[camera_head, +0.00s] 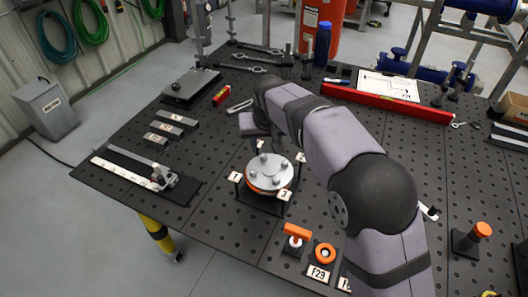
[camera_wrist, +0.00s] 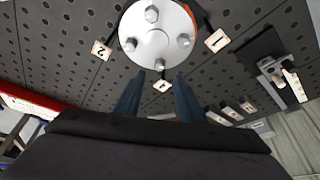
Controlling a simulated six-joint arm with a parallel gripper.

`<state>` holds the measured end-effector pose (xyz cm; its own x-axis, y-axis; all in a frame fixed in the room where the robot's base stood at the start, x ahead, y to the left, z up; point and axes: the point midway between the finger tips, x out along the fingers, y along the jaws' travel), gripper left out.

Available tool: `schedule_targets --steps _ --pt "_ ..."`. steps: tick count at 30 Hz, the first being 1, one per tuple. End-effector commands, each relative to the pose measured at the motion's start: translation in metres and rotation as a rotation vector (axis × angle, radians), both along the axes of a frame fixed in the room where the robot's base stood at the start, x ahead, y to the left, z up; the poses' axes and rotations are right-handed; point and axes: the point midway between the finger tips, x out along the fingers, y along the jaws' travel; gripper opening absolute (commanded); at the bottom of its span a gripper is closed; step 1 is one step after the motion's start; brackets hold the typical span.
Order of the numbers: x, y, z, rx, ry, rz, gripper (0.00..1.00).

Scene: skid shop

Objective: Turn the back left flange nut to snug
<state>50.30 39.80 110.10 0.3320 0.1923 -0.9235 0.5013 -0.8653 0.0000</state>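The round silver flange (camera_head: 270,172) sits on a dark stand with an orange edge under it, in the middle of the table. Several nuts stand on its top face. The back left nut (camera_head: 263,158) appears to be the one closest to my fingers in the wrist view (camera_wrist: 159,64). In the wrist view my gripper (camera_wrist: 159,77) is open, its two dark fingers apart with nothing between them, tips just short of the flange rim. In the head view my gripper is behind the flange, and its fingers are largely hidden.
Numbered white tags (camera_head: 283,195) surround the flange. An orange-handled tool (camera_head: 297,232) and an orange ring (camera_head: 325,253) lie in front. A red level (camera_head: 385,101) and wrenches (camera_head: 262,58) lie at the back. Grey labelled blocks (camera_head: 165,130) stand left, with clear table between.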

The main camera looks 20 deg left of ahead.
Motion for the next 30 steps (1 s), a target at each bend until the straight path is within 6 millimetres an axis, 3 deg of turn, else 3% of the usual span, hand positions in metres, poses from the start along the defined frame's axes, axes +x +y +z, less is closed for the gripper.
schedule_targets --steps 18,30 --pt "0.021 0.011 -0.058 -0.001 0.002 -0.002 0.36" --pt "0.024 0.012 -0.066 0.0 0.001 -0.002 0.36"
